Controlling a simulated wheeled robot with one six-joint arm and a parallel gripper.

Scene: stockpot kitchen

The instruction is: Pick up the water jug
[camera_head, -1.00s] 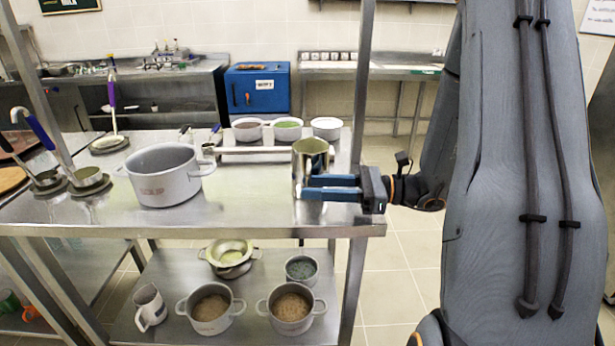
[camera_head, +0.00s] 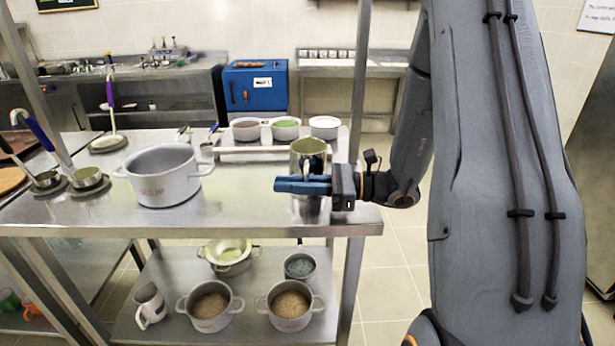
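A tall metal jug (camera_head: 308,155) stands upright at the right end of the steel counter, near its front edge. My gripper (camera_head: 285,185) reaches in from the right, level with the jug's lower half. Its blue fingers lie across the front of the jug and their tips extend past its left side. The fingers hide part of the jug's body. They look close together, but I cannot see whether they hold the jug or its handle. A white jug (camera_head: 150,305) stands on the lower shelf.
A large soup pot (camera_head: 163,178) stands on the counter to the left. Several bowls (camera_head: 285,130) sit behind the jug, near a steel post (camera_head: 358,90). Pots (camera_head: 290,306) fill the lower shelf. The counter (camera_head: 240,205) is bare between soup pot and jug.

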